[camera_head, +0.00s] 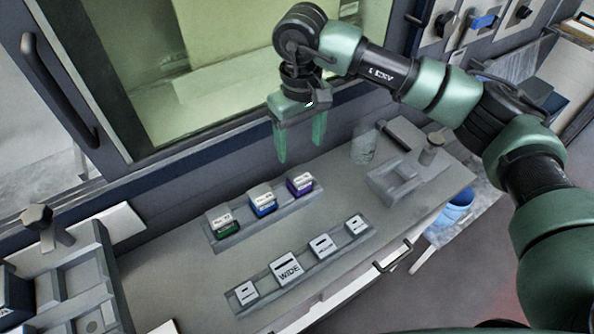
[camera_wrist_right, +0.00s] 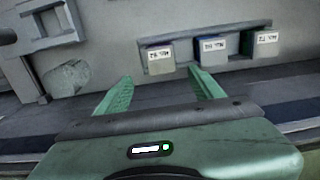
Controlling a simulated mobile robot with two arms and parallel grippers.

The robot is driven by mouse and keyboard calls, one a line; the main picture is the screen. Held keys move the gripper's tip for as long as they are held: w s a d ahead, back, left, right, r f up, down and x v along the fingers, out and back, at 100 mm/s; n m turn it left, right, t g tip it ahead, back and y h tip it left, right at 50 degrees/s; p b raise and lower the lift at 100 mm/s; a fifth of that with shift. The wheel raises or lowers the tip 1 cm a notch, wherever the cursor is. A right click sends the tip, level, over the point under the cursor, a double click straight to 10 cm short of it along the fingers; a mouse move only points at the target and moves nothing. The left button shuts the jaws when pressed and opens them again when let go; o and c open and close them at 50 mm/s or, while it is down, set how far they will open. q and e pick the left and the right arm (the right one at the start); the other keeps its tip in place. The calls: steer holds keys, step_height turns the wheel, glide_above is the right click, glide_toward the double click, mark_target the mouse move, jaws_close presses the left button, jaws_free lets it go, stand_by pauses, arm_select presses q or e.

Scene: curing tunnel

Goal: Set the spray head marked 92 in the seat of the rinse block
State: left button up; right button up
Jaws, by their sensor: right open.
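Three small spray heads with white-topped labels stand in a grey rack (camera_head: 268,224): a green one (camera_head: 224,225), a blue one (camera_head: 263,202) and a purple one (camera_head: 300,186). Their printed numbers are too small to read surely. A grey block with a square opening (camera_head: 400,178), perhaps the rinse block, stands at the right end of the bench; it also shows in the right wrist view (camera_wrist_right: 72,25). My right gripper (camera_head: 300,152) is open and empty, behind and above the purple head. In the wrist view, the purple head (camera_wrist_right: 159,60) lies just beyond the fingertips (camera_wrist_right: 160,76). My left gripper is out of view.
A clear cylinder (camera_head: 363,148) stands between the rack and the block. A front rack (camera_head: 300,270) holds several pale tiles, one reading WIDE. Another grey fixture (camera_head: 103,262) with a knob is at the left. The windowed wall (camera_head: 185,165) rises behind the bench.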

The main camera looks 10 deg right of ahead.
mark_target(299, 174)
steer(key=shift+f, duration=0.5)
step_height(299, 174, down, 6)
steer(key=shift+r+b, duration=0.1)
steer(key=shift+b, duration=0.85)
step_height(299, 174, down, 2)
steer(key=b, duration=0.2)
steer(key=shift+f+b, duration=0.2)
steer(key=shift+b, duration=0.15)
steer(key=shift+f+b, duration=0.45)
steer(key=shift+b, duration=0.15)
steer(key=shift+r, duration=0.1)
jaws_close()
steer(key=shift+r+p, duration=0.8)
steer(key=shift+r, duration=2.25)
